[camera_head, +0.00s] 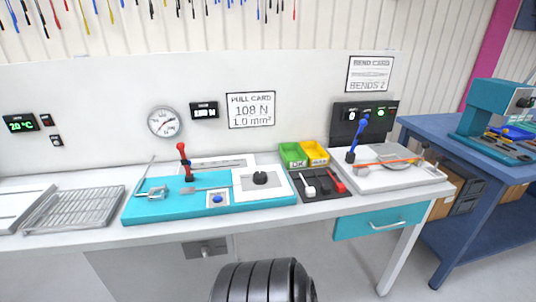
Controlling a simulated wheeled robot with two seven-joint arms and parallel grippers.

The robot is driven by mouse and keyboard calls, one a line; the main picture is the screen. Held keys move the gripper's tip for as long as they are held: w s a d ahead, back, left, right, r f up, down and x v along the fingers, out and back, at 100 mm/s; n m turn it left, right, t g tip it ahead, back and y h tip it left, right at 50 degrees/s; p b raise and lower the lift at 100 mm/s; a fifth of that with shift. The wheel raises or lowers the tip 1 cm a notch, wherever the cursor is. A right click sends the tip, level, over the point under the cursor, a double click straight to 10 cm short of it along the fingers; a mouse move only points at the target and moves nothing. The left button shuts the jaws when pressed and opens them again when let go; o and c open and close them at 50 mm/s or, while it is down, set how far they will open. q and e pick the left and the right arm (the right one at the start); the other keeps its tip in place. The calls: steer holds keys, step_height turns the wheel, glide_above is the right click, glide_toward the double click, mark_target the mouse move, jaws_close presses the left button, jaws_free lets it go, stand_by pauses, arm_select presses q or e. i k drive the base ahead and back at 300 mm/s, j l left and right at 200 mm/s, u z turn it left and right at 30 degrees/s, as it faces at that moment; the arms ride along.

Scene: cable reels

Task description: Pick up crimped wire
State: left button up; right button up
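A thin orange-red wire (390,161) lies across the grey-white bending fixture (372,180) at the right end of the bench. It passes over or in front of a round metal disc; a crimp on its end is too small to make out. A blue lever (358,135) stands upright at the fixture's left side. Neither of my grippers is in view.
The turquoise pull tester (150,208) with a red lever (184,160) is mid-bench. A dark tool tray (322,195), green bin (292,155) and yellow bin (315,153) stand between the stations. A wire rack (72,210) lies left. A blue table (445,150) is right.

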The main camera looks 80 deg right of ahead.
mark_target(340, 186)
steer(key=z, duration=3.25)
